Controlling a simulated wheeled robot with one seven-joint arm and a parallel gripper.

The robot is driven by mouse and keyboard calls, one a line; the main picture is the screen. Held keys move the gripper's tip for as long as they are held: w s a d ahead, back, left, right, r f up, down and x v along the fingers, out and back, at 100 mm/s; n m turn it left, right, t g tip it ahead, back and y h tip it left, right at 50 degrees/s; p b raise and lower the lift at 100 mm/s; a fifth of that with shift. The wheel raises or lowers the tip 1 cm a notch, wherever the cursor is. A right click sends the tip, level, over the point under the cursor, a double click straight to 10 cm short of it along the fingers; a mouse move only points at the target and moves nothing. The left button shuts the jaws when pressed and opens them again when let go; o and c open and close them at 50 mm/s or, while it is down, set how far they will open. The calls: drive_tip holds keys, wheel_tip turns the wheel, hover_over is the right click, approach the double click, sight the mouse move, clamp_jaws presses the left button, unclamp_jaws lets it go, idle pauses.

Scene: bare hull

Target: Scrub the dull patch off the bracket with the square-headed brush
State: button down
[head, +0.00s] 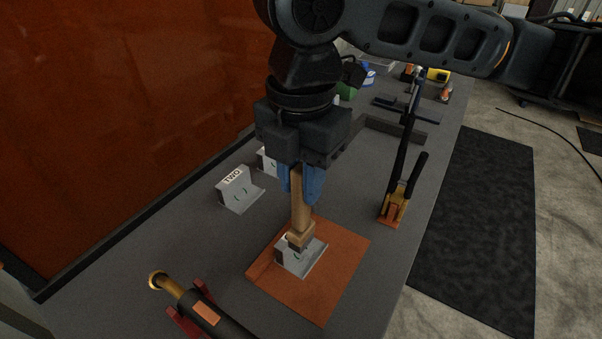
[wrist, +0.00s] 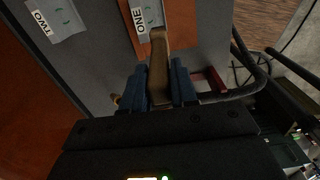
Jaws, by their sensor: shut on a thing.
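My gripper (head: 299,190) points down with its blue fingers shut on the wooden handle of a brush (head: 300,212). The brush's square head is at the lower end, at a grey metal bracket (head: 308,262) on an orange mat (head: 330,285). I cannot tell if the head touches the bracket. In the wrist view the brush (wrist: 158,62) stands out between the fingers (wrist: 160,88), and the bracket (wrist: 146,14) bears the label ONE. The brush head partly covers this bracket in the head view. Small teal marks show on it; I cannot make out the dull patch.
A bracket labelled TWO (head: 238,190) stands left of the mat, with another bracket (head: 264,160) behind it. A black-handled clamp (head: 395,205) stands at the right. A brass-tipped tool (head: 200,303) rests on red supports at the front. An orange-brown wall (head: 120,110) borders the bench's left side.

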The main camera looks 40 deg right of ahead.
sight(302, 220)
drive_tip(key=shift+f+b, duration=2.75)
drive_tip(key=shift+f, duration=1.55)
